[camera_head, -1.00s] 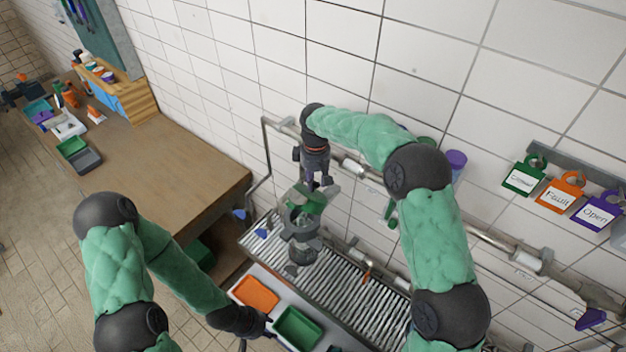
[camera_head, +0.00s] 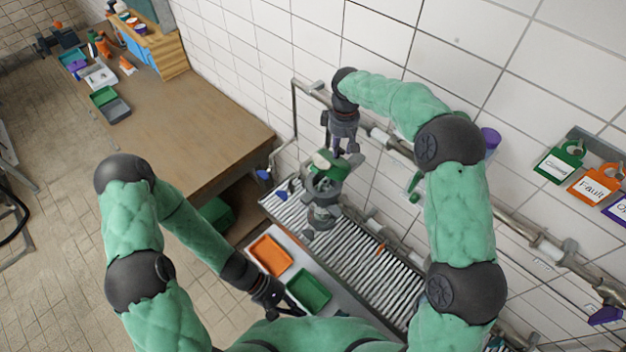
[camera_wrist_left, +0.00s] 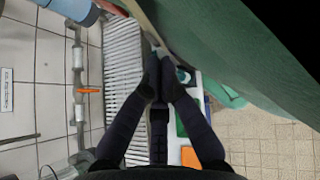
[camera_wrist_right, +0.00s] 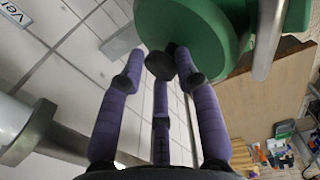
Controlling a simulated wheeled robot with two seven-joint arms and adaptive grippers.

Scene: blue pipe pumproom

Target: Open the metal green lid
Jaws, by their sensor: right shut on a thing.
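The green lid (camera_head: 332,170) is at the top of a grey metal housing (camera_head: 321,191) above the slatted grating. It looks tilted, and a pale part shows at its left side. My right gripper (camera_head: 345,152) points down at the lid from above. In the right wrist view the lid (camera_wrist_right: 195,28) is large and close. There my right gripper (camera_wrist_right: 158,68) has its fingers around a dark part at the lid's edge. My left gripper (camera_head: 277,303) is low, beside the green tray, and holds nothing visible. Its fingertips (camera_wrist_left: 160,73) come together in the left wrist view.
An orange tray (camera_head: 269,256) and a green tray (camera_head: 309,289) lie on the ledge in front of the grating (camera_head: 360,262). Pipes (camera_head: 487,208) run along the tiled wall behind. A wooden bench (camera_head: 190,130) stands at the left. Hanging tags (camera_head: 560,163) are at the right.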

